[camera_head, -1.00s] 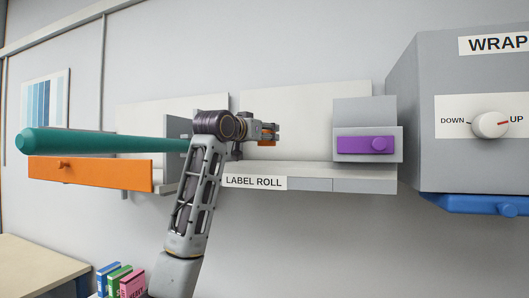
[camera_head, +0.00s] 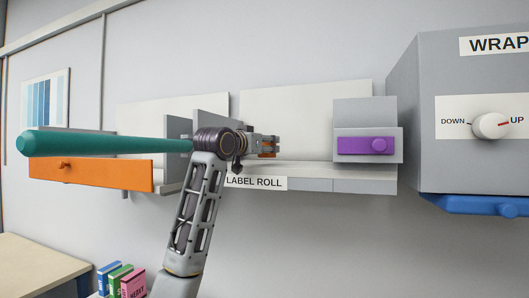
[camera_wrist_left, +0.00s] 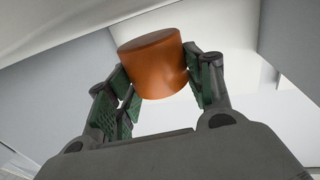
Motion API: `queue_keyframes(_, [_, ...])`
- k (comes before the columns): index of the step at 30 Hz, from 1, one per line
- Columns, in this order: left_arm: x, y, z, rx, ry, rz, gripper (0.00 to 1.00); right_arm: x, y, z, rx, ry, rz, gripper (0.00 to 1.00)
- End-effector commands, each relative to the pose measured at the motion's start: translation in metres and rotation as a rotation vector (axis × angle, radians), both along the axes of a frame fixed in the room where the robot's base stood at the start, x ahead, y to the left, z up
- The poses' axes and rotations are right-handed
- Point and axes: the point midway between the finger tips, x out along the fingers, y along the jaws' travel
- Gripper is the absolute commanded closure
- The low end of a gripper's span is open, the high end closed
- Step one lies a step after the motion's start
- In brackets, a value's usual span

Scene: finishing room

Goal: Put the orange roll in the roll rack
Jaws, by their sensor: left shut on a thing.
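The orange roll (camera_wrist_left: 155,68) is a short cylinder. My left gripper (camera_wrist_left: 158,82) is shut on it, with a green-padded finger on each side, in the left wrist view. In the head view the left gripper (camera_head: 265,145) points right and hides most of the roll (camera_head: 268,149). It is in front of the pale back panel, above the grey shelf labelled LABEL ROLL (camera_head: 310,170); I take this for the roll rack. A grey upright plate (camera_head: 215,120) stands just behind the wrist. I cannot tell whether the roll touches the shelf. My right gripper is not in view.
A grey block with a purple front (camera_head: 365,146) stands at the shelf's right end. Further right is the WRAP cabinet (camera_head: 420,110), its knob at UP. A long teal cylinder (camera_head: 100,144) and an orange drawer front (camera_head: 90,174) are at left. Books (camera_head: 132,284) stand below.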

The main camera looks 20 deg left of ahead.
Motion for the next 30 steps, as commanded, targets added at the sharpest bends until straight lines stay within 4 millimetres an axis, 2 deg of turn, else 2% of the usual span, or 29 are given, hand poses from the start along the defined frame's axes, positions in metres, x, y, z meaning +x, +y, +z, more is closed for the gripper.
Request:
queue_keyframes(6, [0.000,0.000,-0.017,0.000,0.000,0.000,0.74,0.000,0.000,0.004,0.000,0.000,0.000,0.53])
queue_keyframes(24, [0.000,0.000,-0.024,0.000,-0.001,0.001,0.74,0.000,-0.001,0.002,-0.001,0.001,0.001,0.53])
queue_keyframes(25, [0.000,0.000,-0.024,0.000,-0.001,0.000,0.46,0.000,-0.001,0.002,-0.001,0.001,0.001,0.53])
queue_keyframes(30, [0.000,0.000,-0.024,0.000,-0.001,0.000,0.27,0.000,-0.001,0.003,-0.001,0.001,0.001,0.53])
